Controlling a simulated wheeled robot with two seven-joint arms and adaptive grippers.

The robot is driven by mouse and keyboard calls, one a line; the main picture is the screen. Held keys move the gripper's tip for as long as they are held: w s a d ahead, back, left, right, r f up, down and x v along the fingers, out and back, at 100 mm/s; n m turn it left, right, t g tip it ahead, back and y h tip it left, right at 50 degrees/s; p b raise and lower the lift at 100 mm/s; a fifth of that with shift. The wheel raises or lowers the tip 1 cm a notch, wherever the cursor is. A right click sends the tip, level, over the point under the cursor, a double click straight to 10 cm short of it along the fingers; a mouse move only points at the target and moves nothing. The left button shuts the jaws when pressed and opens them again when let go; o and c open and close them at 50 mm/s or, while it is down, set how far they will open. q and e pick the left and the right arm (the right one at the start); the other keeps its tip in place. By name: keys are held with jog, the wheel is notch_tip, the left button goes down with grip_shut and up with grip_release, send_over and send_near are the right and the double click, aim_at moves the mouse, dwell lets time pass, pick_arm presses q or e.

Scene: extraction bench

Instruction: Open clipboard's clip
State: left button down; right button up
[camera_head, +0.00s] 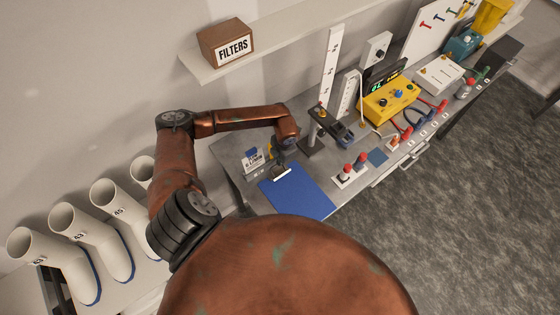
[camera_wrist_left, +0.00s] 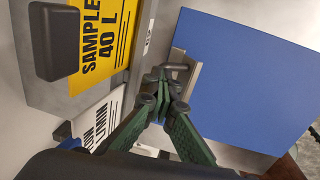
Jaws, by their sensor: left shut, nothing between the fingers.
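The clipboard (camera_head: 299,192) is a blue board lying on the grey bench, with a pale metal clip (camera_head: 281,174) along its far left edge. In the left wrist view the blue board (camera_wrist_left: 250,85) fills the right side, and the clip (camera_wrist_left: 188,82) runs along its near edge with a grey lever at its top. My left gripper (camera_head: 277,158) is shut and empty, right at the clip. In the wrist view its fingertips (camera_wrist_left: 163,78) meet beside the lever and partly cover the clip. I cannot tell whether they touch it.
A small labelled stand (camera_head: 253,159) is left of the clipboard. A dark bracket on a post (camera_head: 329,124) stands behind, and a white block with red-topped pieces (camera_head: 349,176) stands to the right.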

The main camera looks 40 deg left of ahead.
aim_at(282, 172)
pick_arm(q)
jog(key=shift+s+d+f, duration=0.1)
jog(key=shift+f, duration=0.05)
jog(key=c, duration=2)
grip_release()
jog(key=shift+c, duration=0.2)
notch_tip(282, 172, up, 12)
jog(key=d, duration=0.1)
jog(key=shift+s+d, duration=0.2)
jog(key=shift+d, duration=0.1)
